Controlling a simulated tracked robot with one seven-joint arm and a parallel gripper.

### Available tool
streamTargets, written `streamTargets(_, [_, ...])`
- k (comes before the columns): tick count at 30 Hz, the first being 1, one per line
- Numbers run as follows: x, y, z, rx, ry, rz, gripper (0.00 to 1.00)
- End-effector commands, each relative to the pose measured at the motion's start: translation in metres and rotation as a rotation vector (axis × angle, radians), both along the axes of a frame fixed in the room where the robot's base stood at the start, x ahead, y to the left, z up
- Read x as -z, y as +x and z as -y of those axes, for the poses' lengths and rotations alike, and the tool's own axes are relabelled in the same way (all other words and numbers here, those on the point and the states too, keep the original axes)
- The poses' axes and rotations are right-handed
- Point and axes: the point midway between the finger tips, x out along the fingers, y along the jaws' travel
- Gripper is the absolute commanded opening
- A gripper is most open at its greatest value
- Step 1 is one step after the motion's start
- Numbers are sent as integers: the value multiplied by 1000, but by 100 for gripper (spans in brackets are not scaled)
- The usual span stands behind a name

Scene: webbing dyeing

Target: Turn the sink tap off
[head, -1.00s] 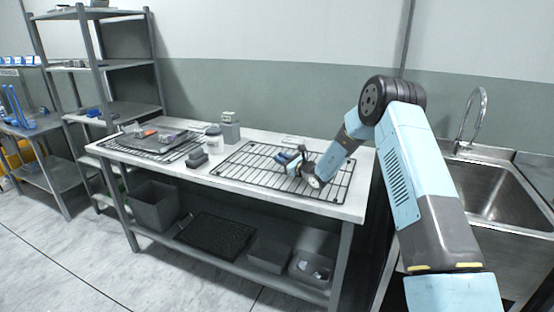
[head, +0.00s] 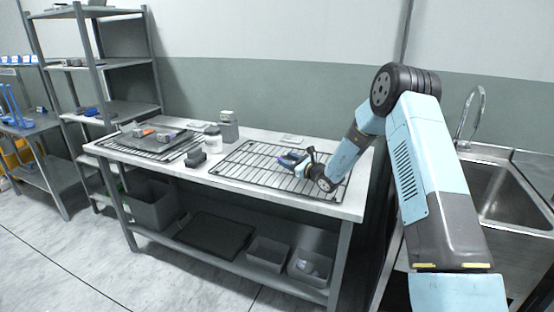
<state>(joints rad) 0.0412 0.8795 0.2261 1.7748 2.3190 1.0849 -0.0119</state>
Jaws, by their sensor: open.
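The sink tap (head: 478,112) is a tall curved metal gooseneck at the right. It rises behind the steel sink basin (head: 497,196). My arm's upper links partly hide the sink's left side. The tap's handle is too small to make out, and I cannot tell whether water runs. My gripper (head: 287,160) is open over the wire rack on the table, well to the left of the tap. I cannot tell whether it touches the rack.
The table (head: 352,209) carries a wire rack (head: 245,176), a second rack with a tray (head: 150,138), a white jar (head: 212,137) and a grey container (head: 229,127). Grey bins (head: 267,252) sit on its lower shelf. A shelving unit (head: 108,65) stands at left; floor in front is clear.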

Motion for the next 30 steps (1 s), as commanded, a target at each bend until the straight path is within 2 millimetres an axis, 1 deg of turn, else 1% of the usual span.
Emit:
streamTargets(1, [0,-7,9,2,0,-2,45])
streamTargets(3, [-1,-16,19,3,1,0,45])
streamTargets(9, [-2,-36,41,3,1,2,45])
streamTargets(15, [-2,-46,51,1,2,3,45])
streamTargets(20, [-3,-47,53,0,1,4,45])
streamTargets(22, [-6,-49,52,-7,-4,8,45])
streamTargets(23, [-8,-50,51,-13,-9,12,45])
streamTargets(26, [-24,-59,46,-54,-37,37,45])
streamTargets(29, [-52,-76,39,-127,-93,83,45])
streamTargets(30, [-64,-86,36,-163,-123,104,45])
